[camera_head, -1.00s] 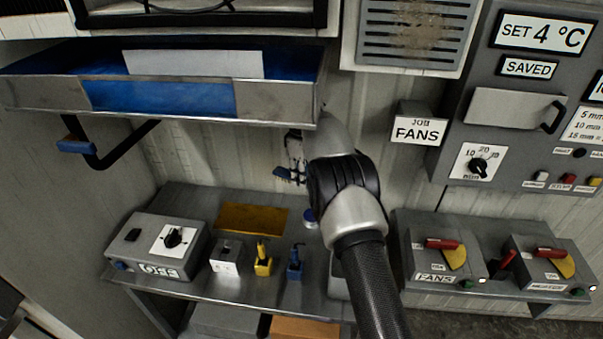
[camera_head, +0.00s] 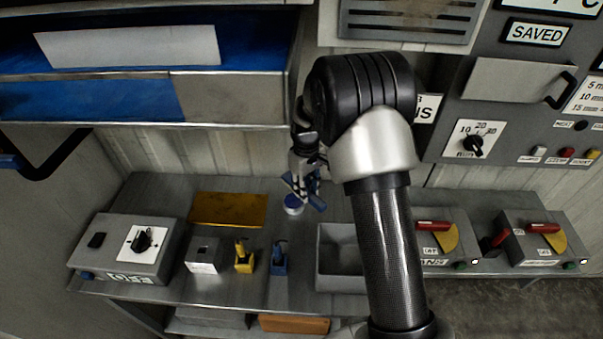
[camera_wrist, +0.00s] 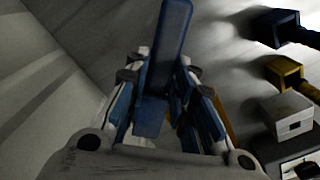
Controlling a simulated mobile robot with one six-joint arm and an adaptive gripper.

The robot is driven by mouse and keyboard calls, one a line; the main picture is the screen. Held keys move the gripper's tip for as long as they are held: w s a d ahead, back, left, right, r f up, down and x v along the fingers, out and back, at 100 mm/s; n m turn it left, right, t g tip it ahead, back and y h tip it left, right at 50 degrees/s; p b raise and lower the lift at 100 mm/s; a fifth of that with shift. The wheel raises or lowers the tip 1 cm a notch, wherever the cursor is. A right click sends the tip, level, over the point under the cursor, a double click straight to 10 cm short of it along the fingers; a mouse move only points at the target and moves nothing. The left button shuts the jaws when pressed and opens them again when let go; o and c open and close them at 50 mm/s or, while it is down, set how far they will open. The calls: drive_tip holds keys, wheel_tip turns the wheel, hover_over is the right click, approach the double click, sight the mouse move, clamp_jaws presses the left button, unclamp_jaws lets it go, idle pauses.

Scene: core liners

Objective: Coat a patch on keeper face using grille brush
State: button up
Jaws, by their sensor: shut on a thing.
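A grille (camera_head: 410,20) is at the top of the head view, partly cut off. No part is clearly marked as the keeper face. The grey panel box with a black handle (camera_head: 515,82) is at the right.
On the bench are a dial box (camera_head: 125,262), a yellow tray (camera_head: 228,209), a small grey box (camera_head: 203,255), yellow (camera_head: 244,262) and blue (camera_head: 279,265) holders, and an open grey bin (camera_head: 340,282). A metal shelf (camera_head: 235,97) overhangs at left. Lever boxes (camera_head: 440,240) stand right.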

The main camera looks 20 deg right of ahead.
drive_tip(key=shift+s+f+b, duration=0.25)
drive_tip(key=shift+f+b, duration=0.15)
drive_tip(key=shift+f, duration=0.25)
drive_tip(key=shift+f+b, duration=1.7)
drive_tip(key=shift+f, duration=0.75)
drive_tip(key=shift+f, duration=0.55)
drive_tip(key=shift+r+p, duration=2.3)
drive_tip(key=shift+r, duration=1.3)
drive_tip(key=shift+w, duration=0.1)
